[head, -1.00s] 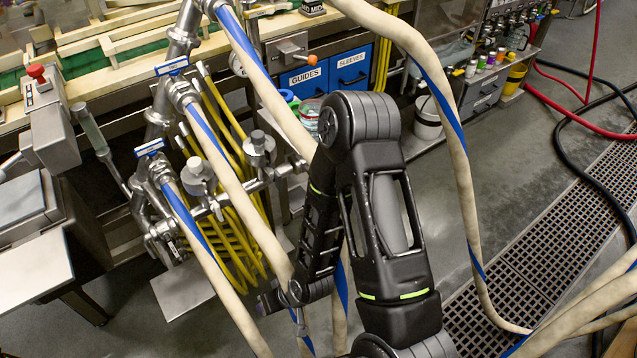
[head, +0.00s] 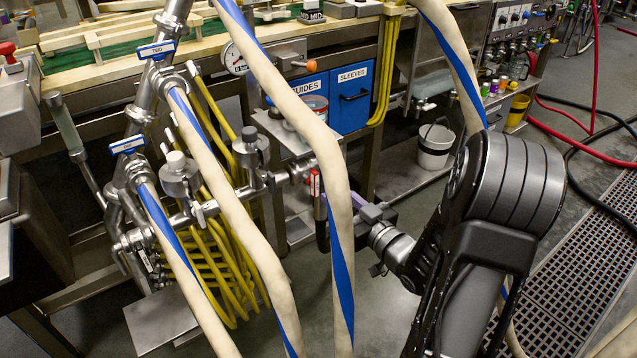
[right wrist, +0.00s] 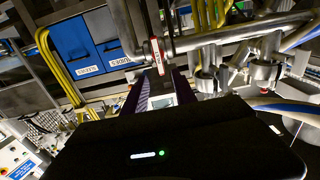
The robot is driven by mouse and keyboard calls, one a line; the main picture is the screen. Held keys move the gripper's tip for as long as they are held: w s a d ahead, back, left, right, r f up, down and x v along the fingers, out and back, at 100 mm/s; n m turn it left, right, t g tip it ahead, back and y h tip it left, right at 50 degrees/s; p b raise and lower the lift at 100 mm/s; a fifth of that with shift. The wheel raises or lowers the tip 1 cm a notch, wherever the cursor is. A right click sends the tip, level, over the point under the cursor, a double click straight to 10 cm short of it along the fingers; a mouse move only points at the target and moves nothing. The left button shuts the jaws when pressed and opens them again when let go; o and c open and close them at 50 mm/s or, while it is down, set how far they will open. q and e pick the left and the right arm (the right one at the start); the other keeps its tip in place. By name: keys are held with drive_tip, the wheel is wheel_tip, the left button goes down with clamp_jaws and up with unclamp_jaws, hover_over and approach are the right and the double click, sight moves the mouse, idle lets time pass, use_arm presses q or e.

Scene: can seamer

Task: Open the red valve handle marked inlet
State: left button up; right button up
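The red valve handle (head: 315,185) with a white label hangs upright on the steel pipework, just left of a cream and blue hose in the head view. In the right wrist view the same handle (right wrist: 157,56) stands just ahead of my fingertips, roughly in line with the gap between them. My right gripper (right wrist: 160,80) is open, with a dark purple finger on each side of the gap. In the head view the hose hides part of this gripper. I cannot tell whether a finger touches the handle. My left gripper is not in view.
Cream and blue hoses (head: 338,260) hang in front of the pipework. Blue-handled valves (head: 157,50) and yellow coiled lines (head: 215,270) are to the left. Blue drawers (head: 351,95) and a white bucket (head: 435,147) stand behind. Open floor lies between the bucket and the drain grate (head: 590,262).

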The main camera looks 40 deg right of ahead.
sight(317, 180)
drive_tip(key=w, duration=0.7)
drive_tip(key=shift+w, duration=0.35)
clamp_jaws()
idle(0.3)
